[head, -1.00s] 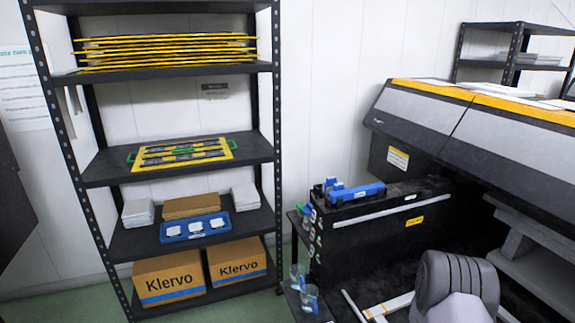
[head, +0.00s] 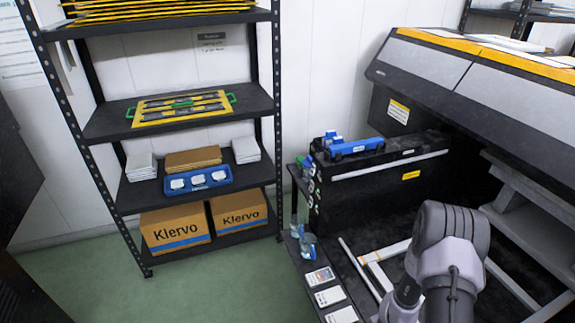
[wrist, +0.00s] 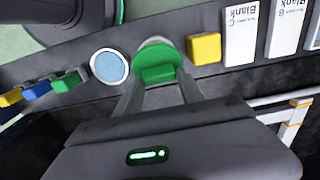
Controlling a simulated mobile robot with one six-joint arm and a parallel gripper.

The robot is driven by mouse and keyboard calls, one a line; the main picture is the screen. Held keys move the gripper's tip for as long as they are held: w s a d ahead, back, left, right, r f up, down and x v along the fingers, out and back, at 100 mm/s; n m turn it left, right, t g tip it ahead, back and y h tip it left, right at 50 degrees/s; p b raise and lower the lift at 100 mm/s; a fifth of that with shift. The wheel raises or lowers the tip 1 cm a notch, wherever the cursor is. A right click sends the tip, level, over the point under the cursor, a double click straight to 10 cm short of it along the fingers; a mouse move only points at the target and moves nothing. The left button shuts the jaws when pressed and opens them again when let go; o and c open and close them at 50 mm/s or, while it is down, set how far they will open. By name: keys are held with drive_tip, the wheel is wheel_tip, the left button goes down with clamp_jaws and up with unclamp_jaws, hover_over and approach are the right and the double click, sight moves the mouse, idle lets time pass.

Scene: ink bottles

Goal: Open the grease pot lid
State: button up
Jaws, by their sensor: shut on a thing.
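In the wrist view my gripper (wrist: 158,82) is shut on a green piece (wrist: 158,73) with a rounded far edge and a flat front face. It looks like the grease pot lid, but I cannot tell for sure. A round white-rimmed vessel with a pale blue speckled face (wrist: 109,66) is just left of my fingers. In the head view my gripper is out of sight. Two clear vessels with blue parts (head: 308,245) stand on the dark side shelf.
In the wrist view a yellow block (wrist: 203,48) and white cards marked Blank (wrist: 240,35) lie to the right. Small green (wrist: 67,81), blue (wrist: 37,94) and yellow (wrist: 11,97) blocks are to the left. A dark shelving rack (head: 195,115) stands left in the head view.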

drive_tip(key=shift+w+d+r+p, duration=0.2)
drive_tip(key=shift+d+p, duration=0.15)
drive_tip(key=shift+p, duration=1)
drive_tip(key=shift+w+d+r+p, duration=0.15)
drive_tip(key=shift+d+p, duration=0.2)
drive_tip(key=shift+p, duration=0.95)
drive_tip(key=shift+f, duration=0.1)
drive_tip(key=shift+s+p, duration=0.1)
drive_tip(key=shift+p, duration=0.25)
drive_tip(key=shift+d+p, duration=0.3)
drive_tip(key=shift+p, duration=1.95)
drive_tip(key=shift+f, duration=0.25)
drive_tip(key=shift+d+f+b, duration=0.2)
drive_tip(key=shift+d+b, duration=0.05)
drive_tip(key=shift+b, duration=0.65)
drive_tip(key=shift+r, duration=0.1)
